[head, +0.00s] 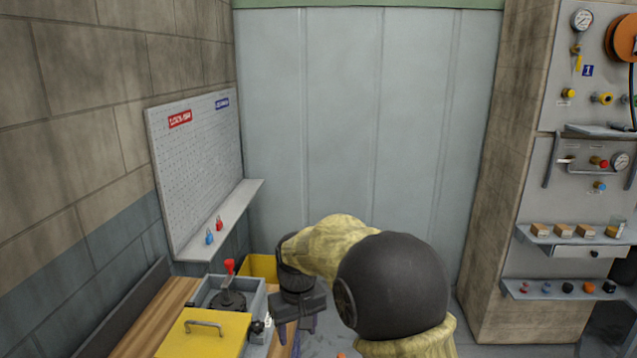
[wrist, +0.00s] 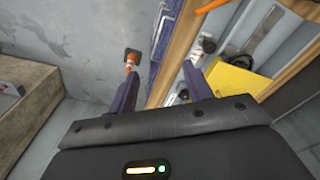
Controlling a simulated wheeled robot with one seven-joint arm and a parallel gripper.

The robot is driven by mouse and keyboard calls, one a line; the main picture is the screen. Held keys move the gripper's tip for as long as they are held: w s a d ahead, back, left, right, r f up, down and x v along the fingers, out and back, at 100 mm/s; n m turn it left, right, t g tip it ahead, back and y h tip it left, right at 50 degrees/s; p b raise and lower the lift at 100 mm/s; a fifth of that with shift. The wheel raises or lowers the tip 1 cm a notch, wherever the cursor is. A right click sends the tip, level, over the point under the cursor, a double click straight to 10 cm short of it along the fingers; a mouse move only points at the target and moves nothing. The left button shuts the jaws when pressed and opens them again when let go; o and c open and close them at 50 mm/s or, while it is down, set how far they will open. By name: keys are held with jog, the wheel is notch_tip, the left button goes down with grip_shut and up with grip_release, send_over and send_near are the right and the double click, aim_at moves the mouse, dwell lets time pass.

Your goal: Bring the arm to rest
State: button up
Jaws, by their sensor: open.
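My arm reaches out in the head view, with a yellow-covered link and a dark round joint in front. My gripper (head: 294,338) points down beside the right side of the wooden table (head: 146,330). In the wrist view its two dark fingers (wrist: 164,92) stand apart with nothing between them. The fingertips appear over or near the table's edge; the exact gap to it cannot be told.
A yellow bin (head: 260,267) stands behind. A pegboard (head: 195,160) with a shelf hangs left. An orange-and-white object (wrist: 132,62) is on the floor.

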jog(key=s+d+f+m+t, duration=0.1)
jog(key=s+d+f+m, duration=0.2)
jog(key=s+d, duration=1.5)
jog(key=shift+d+f+m+t, duration=0.2)
jog(key=shift+d+m+t, duration=0.2)
jog(key=shift+d+m, duration=0.7)
